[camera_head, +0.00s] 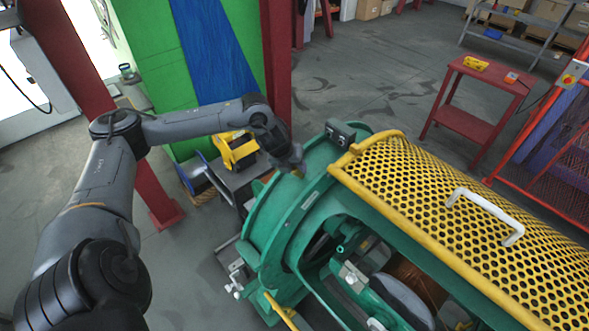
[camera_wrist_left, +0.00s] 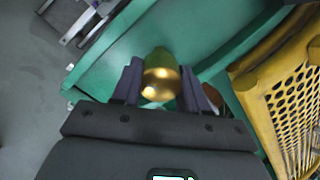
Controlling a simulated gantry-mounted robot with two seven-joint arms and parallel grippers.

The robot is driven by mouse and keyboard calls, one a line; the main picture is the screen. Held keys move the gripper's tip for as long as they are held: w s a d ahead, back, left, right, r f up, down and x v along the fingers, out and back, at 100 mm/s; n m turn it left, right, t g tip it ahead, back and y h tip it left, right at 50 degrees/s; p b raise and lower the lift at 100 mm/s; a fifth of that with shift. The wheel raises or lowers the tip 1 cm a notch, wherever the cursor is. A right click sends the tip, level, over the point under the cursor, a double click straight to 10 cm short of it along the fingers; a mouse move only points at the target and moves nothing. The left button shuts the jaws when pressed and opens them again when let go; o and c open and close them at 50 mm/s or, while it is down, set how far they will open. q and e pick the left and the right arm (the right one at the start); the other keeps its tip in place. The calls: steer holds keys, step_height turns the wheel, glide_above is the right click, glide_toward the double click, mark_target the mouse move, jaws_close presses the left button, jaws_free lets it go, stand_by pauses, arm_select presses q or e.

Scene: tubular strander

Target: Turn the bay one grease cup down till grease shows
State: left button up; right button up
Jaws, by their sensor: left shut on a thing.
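The brass grease cup (camera_wrist_left: 161,72) is a shiny, round-topped piece on the green machine frame (camera_wrist_left: 115,62). My left gripper (camera_wrist_left: 160,84) has a finger on each side of the cup and is shut on it. In the head view my left arm reaches from the left, and the left gripper (camera_head: 298,172) is at the top of the green ring housing (camera_head: 262,222). The cup is too small or hidden to make out there. No grease can be made out around the cup. My right gripper is not in view.
A yellow perforated guard (camera_head: 450,205) with a white handle (camera_head: 485,215) covers the machine right of the gripper. A dark box (camera_head: 341,133) sits on the housing nearby. A red post (camera_head: 277,60) and a cart with a yellow case (camera_head: 236,149) stand behind my arm.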

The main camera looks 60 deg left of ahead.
arm_select(q)
steer(key=m+b, duration=0.1)
steer(key=m, duration=0.2)
steer(key=shift+d+m, duration=0.15)
steer(key=shift+m, duration=0.25)
steer(key=shift+m+b, duration=0.7)
steer(key=shift+m, duration=0.8)
steer(key=o, duration=1.1)
steer(key=shift+s+f, duration=0.1)
steer(key=shift+s, duration=0.05)
steer(key=shift+c, duration=0.2)
steer(key=a+b+v, duration=0.1)
steer(key=v, duration=0.9)
steer(key=shift+s+d+r+b, duration=0.15)
steer(key=shift+d+r+b, duration=0.15)
steer(key=shift+d+r, duration=0.1)
